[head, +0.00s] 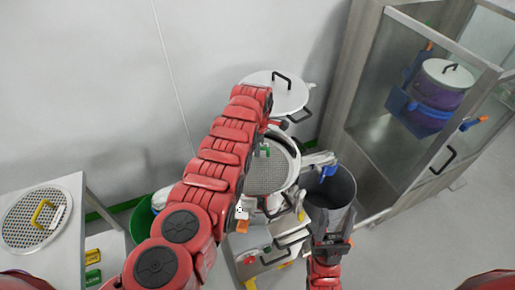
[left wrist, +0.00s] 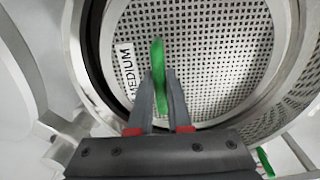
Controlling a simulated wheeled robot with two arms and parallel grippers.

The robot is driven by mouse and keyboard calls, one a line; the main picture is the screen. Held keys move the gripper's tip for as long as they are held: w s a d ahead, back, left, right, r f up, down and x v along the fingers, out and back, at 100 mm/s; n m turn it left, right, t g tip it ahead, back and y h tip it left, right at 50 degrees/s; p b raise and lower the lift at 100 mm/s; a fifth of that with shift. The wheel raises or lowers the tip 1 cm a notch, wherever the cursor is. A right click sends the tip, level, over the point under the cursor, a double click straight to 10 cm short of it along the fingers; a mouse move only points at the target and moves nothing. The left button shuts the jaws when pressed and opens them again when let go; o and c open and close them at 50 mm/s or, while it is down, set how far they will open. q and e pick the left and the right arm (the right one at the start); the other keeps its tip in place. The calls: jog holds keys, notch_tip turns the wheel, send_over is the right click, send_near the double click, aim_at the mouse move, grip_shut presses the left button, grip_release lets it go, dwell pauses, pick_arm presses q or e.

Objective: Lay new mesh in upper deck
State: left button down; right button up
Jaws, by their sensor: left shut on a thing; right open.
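A round perforated mesh (head: 268,178) with a green handle lies within the pale metal ring of the upper deck (head: 296,165). In the left wrist view the mesh (left wrist: 225,45) carries a label reading MEDIUM, and a dark gap shows at its left between it and the ring (left wrist: 78,50). I cannot tell whether it is fully seated. My left gripper (left wrist: 160,85) is shut on the green handle (left wrist: 158,55), above the mesh. My left arm covers the deck's left side in the head view.
A white lid (head: 275,92) with a black handle is behind the deck. A grey bin (head: 335,190) stands at its right. A second mesh (head: 25,220) with a yellow handle lies on the left table (head: 72,190). A glass-fronted cabinet (head: 385,90) stands at right.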

pick_arm(q)
jog(key=shift+f+b, duration=0.55)
jog(key=shift+f, duration=0.05)
jog(key=c, duration=0.8)
grip_release()
jog(key=shift+o, duration=0.2)
jog(key=shift+s+r, duration=0.1)
jog(key=shift+r, duration=1.5)
notch_tip(320, 180, up, 7)
jog(key=b, duration=0.3)
notch_tip(320, 180, up, 7)
send_over(258, 159)
jog(key=shift+s+a+r, duration=0.1)
jog(key=shift+s+a, duration=0.05)
jog(key=shift+s, duration=0.15)
